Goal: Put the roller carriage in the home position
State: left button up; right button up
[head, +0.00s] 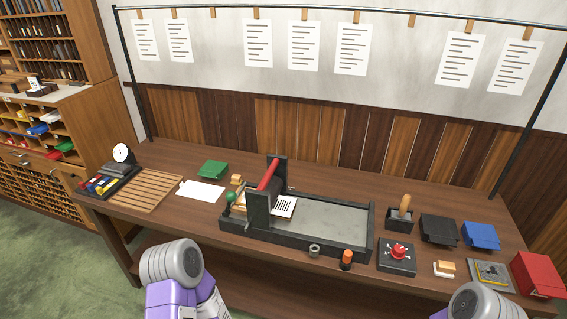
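The roller carriage (257,210) is a dark upright frame with black side plates and a red bar across its top. It stands across the left part of the press bed (335,222), a long dark-framed tray with a grey surface. A handle with a green knob (231,197) is at the carriage's left side. A white printed sheet (283,206) lies on the bed against the carriage's right side. The bed to the right of the sheet is bare. Parts of my two arms show at the bottom edge, but neither gripper is in view.
On the table, a slatted wooden rack (140,190) and white paper (201,191) are left of the press. A black box with a red knob (397,257), an orange-topped cylinder (346,260) and a red box (538,275) are front right. Sheets (303,46) hang behind.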

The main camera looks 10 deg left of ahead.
aim_at(260, 202)
jog(key=u, duration=0.4)
jog(key=i, duration=0.7)
jog(key=u, duration=0.55)
